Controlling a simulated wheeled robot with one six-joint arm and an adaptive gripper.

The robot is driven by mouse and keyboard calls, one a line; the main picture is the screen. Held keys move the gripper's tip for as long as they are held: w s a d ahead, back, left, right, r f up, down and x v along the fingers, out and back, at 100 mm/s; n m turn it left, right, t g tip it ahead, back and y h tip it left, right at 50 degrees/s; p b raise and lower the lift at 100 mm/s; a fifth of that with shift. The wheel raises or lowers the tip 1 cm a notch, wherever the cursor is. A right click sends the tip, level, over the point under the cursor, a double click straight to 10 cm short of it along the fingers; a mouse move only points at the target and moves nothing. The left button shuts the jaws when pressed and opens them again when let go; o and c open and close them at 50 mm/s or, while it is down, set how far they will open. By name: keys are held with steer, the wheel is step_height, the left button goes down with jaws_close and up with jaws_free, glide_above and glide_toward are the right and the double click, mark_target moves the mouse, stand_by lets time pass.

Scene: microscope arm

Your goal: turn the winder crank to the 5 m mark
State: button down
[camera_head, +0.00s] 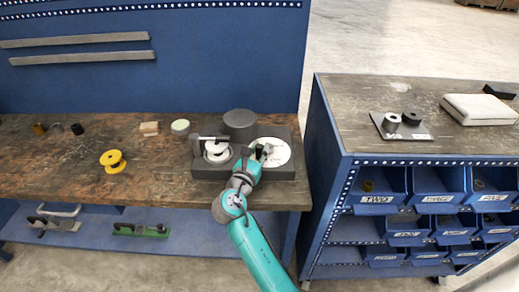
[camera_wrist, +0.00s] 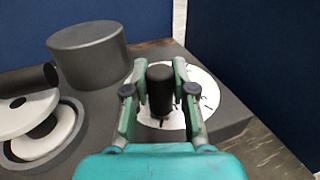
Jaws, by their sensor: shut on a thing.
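The winder (camera_head: 208,174) is a dark grey block near the right end of the wooden bench. A white spool (camera_head: 216,151) sits on its left part and a white marked dial (camera_head: 281,150) on its right part. The black crank knob (camera_wrist: 160,88) stands upright over the dial, which also shows in the wrist view (camera_wrist: 208,92). My gripper (camera_wrist: 156,84) has its fingers on either side of the knob and is shut on it. In the head view my gripper (camera_head: 259,153) hides part of the dial. The marks are too small to read, and my gripper covers some.
A dark grey cylinder (camera_head: 239,125) stands behind the winder, between spool and dial. A yellow spool (camera_head: 113,161) and a pale green round thing (camera_head: 180,127) lie to the left. A blue bin cabinet (camera_head: 335,150) stands to the right, across a gap.

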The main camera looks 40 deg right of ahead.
steer(key=shift+w+g, duration=0.15)
steer(key=shift+g, duration=0.15)
steer(key=shift+w+a+m+g+h, duration=0.15)
steer(key=shift+w+m+g+h, duration=0.25)
steer(key=shift+m+g, duration=0.3)
steer(key=shift+w+a+m+g+h, duration=0.15)
steer(key=shift+w+m+g+h, duration=0.1)
steer(key=shift+m+g+h, duration=0.45)
steer(key=shift+w+m+g+h, duration=0.15)
steer(key=shift+w+m+g, duration=0.15)
steer(key=shift+m+g, duration=0.45)
steer(key=shift+w+m+g+h, duration=0.2)
steer(key=shift+w+m+g, duration=0.1)
steer(key=shift+g, duration=0.75)
steer(key=shift+w+m+g+h, duration=0.15)
steer(key=shift+w+m+g, duration=0.1)
steer(key=shift+m+g, duration=0.5)
steer(key=shift+g, duration=0.35)
steer(key=c, duration=0.9)
jaws_free()
steer(key=a, duration=0.8)
steer(key=s+a, duration=0.1)
steer(key=a, duration=0.3)
